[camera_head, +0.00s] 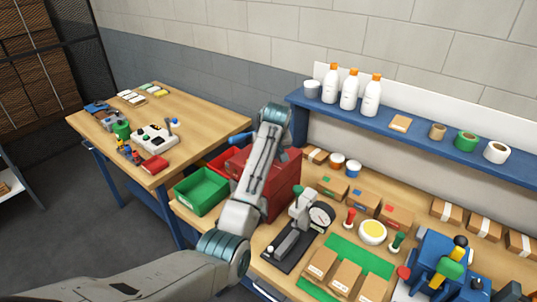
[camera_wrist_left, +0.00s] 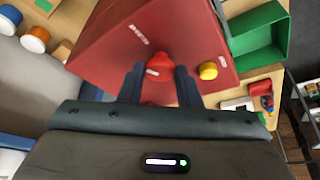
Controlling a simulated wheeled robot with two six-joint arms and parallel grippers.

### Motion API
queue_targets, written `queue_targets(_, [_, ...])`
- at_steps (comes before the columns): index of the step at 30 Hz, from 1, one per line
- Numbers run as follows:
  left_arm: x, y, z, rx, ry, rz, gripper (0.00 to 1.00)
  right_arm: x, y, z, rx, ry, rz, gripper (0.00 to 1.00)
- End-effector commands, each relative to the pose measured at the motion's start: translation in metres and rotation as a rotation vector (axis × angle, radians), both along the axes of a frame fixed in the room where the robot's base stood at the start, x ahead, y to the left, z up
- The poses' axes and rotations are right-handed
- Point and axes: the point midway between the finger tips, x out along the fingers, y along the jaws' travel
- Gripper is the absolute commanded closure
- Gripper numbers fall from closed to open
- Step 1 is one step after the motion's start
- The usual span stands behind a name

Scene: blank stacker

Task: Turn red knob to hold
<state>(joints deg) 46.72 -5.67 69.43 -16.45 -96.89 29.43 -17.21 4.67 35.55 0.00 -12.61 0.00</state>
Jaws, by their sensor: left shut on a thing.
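The red box (camera_head: 286,192) stands on the wooden bench, partly covered by my left arm in the head view. In the left wrist view the red box (camera_wrist_left: 112,45) shows a face with a red knob (camera_wrist_left: 158,64) and a round yellow knob (camera_wrist_left: 208,70) to its right. My left gripper (camera_wrist_left: 160,84) is shut on the red knob, with a dark finger on each side of it. In the head view the arm and box hide the knob and the fingertips. The right gripper is in neither view.
A green bin (camera_head: 201,190) stands left of the red box. A black press with a dial (camera_head: 321,215) stands to its right. A blue shelf (camera_head: 390,125) with white bottles runs behind. A side table (camera_head: 205,120) stands at the left.

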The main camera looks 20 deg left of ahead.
Motion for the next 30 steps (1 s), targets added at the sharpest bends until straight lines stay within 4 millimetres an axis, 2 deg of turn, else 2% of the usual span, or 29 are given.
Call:
queue_targets(14, [0.004, -0.004, 0.001, 0.001, -0.002, 0.452, 0.92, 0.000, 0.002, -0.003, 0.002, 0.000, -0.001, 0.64])
queue_targets(30, [0.008, -0.005, 0.000, 0.000, -0.003, 0.915, 0.92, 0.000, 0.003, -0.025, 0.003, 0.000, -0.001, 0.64])
